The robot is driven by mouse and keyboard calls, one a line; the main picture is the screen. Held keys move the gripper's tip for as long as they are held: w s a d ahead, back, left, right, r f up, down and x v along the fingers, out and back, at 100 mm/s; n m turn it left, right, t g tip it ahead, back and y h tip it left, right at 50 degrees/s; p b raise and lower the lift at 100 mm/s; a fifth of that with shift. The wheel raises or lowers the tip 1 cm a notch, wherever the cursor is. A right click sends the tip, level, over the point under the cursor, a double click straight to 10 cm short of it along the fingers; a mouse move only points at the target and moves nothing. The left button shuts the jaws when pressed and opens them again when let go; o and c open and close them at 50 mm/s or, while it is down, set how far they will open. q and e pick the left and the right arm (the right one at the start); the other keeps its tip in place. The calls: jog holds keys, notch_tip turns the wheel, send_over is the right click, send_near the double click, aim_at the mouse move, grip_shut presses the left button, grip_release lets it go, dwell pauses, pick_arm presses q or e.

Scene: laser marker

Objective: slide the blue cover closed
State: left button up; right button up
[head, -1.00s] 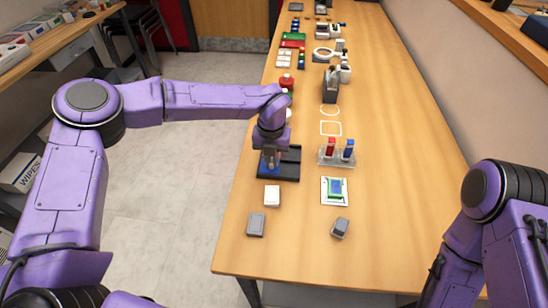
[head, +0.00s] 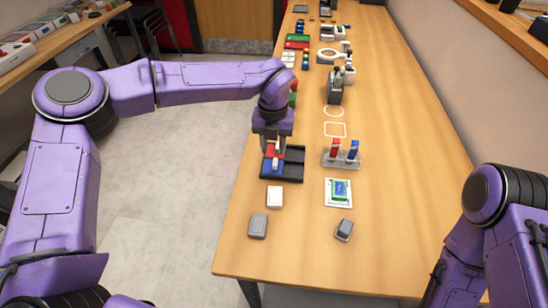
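A black tray-like fixture (head: 292,179) lies near the left edge of the table. A blue part (head: 277,165), which looks like the blue cover, is in its left half. A small red and light-coloured part (head: 293,155) shows just above and beside the blue. My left gripper (head: 276,152) points down over this left half, and its fingers hide part of the fixture. The fingers are too small and overlapped to tell whether they are open or touch the blue part. My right arm is at the lower right, and its gripper is out of view.
A white block (head: 274,197) and a grey block (head: 258,225) lie in front of the fixture. The table's right side is clear.

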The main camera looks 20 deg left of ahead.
pick_arm(q)
notch_tip(320, 180, up, 5)
jog(key=shift+r+b, duration=0.1)
jog(key=shift+b, duration=0.2)
